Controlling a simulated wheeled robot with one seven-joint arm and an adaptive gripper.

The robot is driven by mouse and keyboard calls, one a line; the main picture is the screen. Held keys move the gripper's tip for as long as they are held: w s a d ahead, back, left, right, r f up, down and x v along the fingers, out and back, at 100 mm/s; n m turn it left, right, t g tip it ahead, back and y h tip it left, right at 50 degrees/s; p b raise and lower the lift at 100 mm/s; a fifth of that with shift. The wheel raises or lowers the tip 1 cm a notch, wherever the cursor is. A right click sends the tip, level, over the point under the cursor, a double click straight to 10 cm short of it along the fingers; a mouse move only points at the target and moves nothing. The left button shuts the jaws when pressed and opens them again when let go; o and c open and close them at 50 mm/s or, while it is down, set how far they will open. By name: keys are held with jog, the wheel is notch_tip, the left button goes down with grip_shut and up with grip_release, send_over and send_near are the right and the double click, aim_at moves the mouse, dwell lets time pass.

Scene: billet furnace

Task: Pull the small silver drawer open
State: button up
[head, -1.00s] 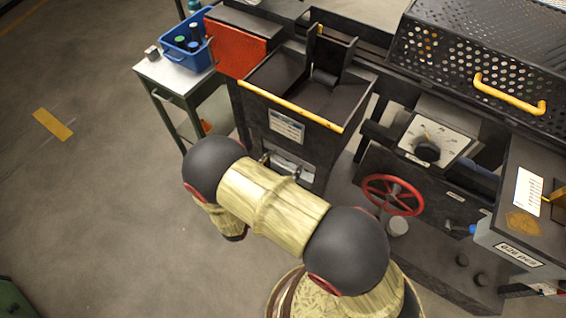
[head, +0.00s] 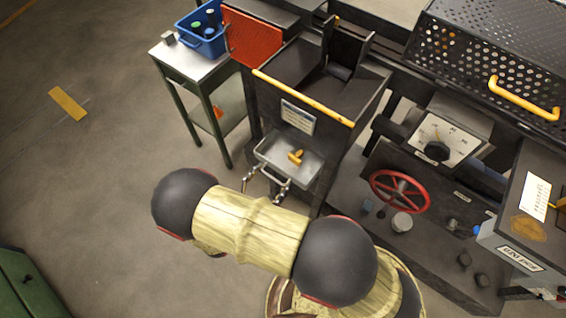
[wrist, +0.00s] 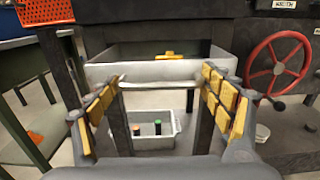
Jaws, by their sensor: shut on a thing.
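The small silver drawer (head: 276,155) stands open, out from the dark cabinet front under the white label plate. A yellow thing (head: 296,157) lies inside it and shows over the front edge in the wrist view (wrist: 166,55). The drawer's front (wrist: 160,70) lies across the wrist view. My gripper (head: 267,178) is at the drawer's front, its fingers spread wide and shut on the drawer's handle. In the wrist view my gripper (wrist: 162,77) has one padded finger on each side; the exact contact is hard to see.
A red handwheel (head: 400,191) stands right of the drawer. A green-legged side table (head: 187,73) with a blue bin (head: 203,44) is at the left. A grey bin (wrist: 172,150) with small items shows below the drawer.

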jog(key=v, duration=0.3)
jog(key=shift+s+a+r, duration=0.1)
jog(key=shift+s+a, duration=0.1)
jog(key=shift+s, duration=0.1)
jog(key=o, duration=1.4)
jog(key=shift+c, duration=0.2)
jog(key=v, duration=0.7)
jog(key=shift+a, duration=0.2)
jog(key=shift+s, duration=0.15)
